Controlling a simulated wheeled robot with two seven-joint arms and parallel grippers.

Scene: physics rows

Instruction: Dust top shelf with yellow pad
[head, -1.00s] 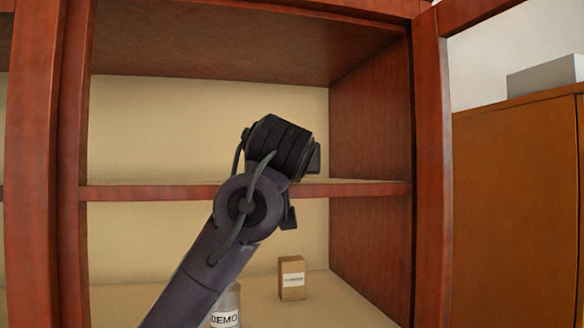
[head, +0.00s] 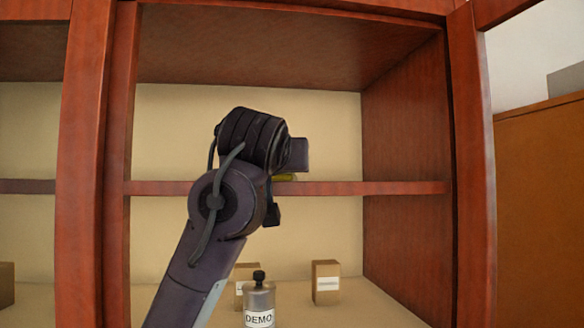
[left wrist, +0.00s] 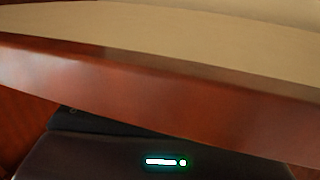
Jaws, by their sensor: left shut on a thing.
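The shelf board (head: 375,188) runs across the open reddish-brown cabinet, with an empty-looking compartment above it. My left gripper (head: 291,166) is at the board's front edge, mostly hidden behind my own wrist. A small strip of the yellow pad (head: 284,178) shows under it, just at the height of the board. The gripper is shut on the pad. Whether the pad touches the board cannot be seen clearly. In the left wrist view the board's front edge (left wrist: 150,95) crosses close by; the pad is not visible there. My right gripper is not in view.
Below the board stand a grey bottle labelled DEMO (head: 259,303) and a small brown box (head: 326,282); another box (head: 240,280) is partly hidden. Cabinet posts (head: 85,170) and (head: 472,170) frame the opening at left and right.

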